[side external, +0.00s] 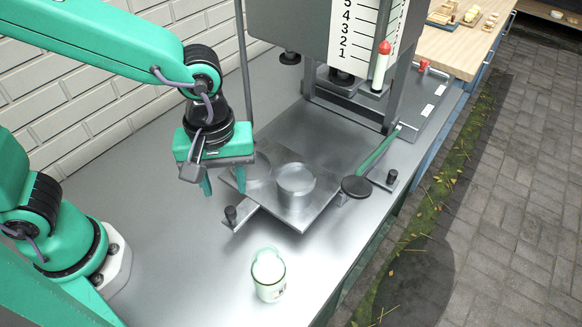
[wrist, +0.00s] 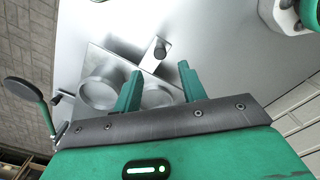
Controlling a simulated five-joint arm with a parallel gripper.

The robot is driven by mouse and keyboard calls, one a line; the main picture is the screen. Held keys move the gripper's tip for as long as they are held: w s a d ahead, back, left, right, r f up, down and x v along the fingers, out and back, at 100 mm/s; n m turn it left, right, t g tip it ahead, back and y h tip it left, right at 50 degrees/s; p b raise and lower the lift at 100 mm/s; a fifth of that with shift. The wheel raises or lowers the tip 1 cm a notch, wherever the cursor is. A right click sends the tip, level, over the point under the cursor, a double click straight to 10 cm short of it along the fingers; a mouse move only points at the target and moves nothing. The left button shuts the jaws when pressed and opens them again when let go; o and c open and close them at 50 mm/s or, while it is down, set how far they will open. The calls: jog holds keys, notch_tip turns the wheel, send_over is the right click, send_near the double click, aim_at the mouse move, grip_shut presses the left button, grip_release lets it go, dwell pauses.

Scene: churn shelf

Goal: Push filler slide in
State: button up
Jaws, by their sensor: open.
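The filler slide is a flat metal plate (side external: 312,212) sticking out toward the front from under the filling machine. It carries two round metal holders, one a raised cup shape (side external: 296,184), the other partly hidden behind my gripper. A short black knob (side external: 231,213) stands on a bracket at its front left corner; the knob also shows in the wrist view (wrist: 161,48). My gripper (side external: 223,183) is open and empty, fingers pointing down, just behind and above the knob, apart from it. In the wrist view the two fingers (wrist: 160,84) straddle part of the left-hand holder's area.
A jar (side external: 268,276) stands on the bench in front of the slide. A green lever with a black disc end (side external: 356,187) reaches out right of the slide. The machine's number scale (side external: 365,35) stands behind. The front left bench is clear; a brick wall (side external: 50,100) is behind.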

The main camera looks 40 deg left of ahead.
aim_at(230, 210)
jog(key=shift+f, duration=3.4)
jog(key=shift+c, duration=0.2)
grip_shut()
